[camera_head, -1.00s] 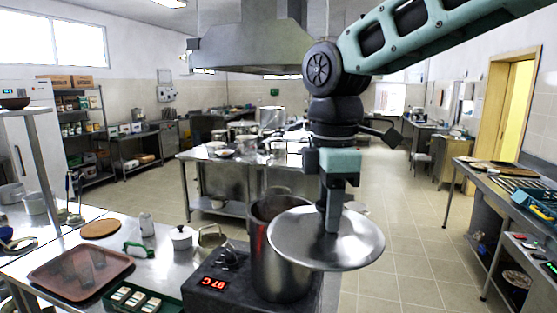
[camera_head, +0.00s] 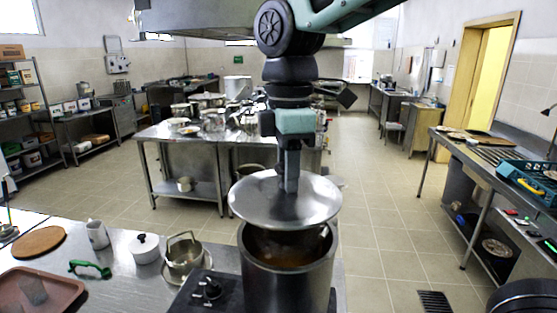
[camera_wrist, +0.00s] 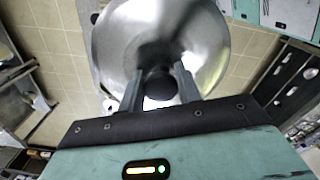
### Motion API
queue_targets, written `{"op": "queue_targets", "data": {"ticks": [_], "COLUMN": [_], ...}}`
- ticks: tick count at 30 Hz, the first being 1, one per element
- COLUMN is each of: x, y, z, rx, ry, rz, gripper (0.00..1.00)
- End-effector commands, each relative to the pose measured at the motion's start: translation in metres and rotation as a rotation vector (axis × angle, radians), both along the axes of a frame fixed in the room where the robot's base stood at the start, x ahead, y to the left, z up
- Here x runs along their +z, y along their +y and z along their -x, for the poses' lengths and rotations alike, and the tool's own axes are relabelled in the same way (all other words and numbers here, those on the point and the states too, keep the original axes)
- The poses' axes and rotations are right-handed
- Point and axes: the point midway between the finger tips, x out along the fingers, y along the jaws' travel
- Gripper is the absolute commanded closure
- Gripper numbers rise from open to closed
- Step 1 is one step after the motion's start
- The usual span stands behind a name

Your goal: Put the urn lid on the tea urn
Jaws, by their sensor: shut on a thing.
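The urn lid (camera_head: 262,206) is a wide round metal lid, held roughly level in my gripper (camera_head: 291,185). In the wrist view my gripper (camera_wrist: 160,92) is shut on the lid's dark knob, with the metal lid (camera_wrist: 205,50) spreading out beyond the fingers. The tea urn (camera_head: 287,285) is a tall steel pot with brownish liquid inside, standing at the counter's right end. The lid hangs above the urn's far part, with a gap at the front where the inside shows. The urn's far rim is hidden by the lid.
A dark heater with a knob (camera_head: 207,289) is beside the urn. On the counter (camera_head: 125,270) to the left are a small pan (camera_head: 184,258), a white lidded pot (camera_head: 146,248), a green-handled item (camera_head: 90,268), a mug (camera_head: 97,234) and a brown tray (camera_head: 45,290). Open floor lies right.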

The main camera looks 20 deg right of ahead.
Motion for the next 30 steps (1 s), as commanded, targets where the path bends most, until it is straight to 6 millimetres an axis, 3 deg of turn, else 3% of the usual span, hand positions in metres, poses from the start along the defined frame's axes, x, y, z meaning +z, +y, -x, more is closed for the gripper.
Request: {"op": "queue_targets", "data": {"ticks": [21,30], "x": [-0.055,-0.064], "y": [0.0,0.0], "z": [0.0,0.0], "rx": [0.0,0.0], "ry": [0.0,0.0], "rz": [0.0,0.0], "gripper": [0.95,0.95]}}
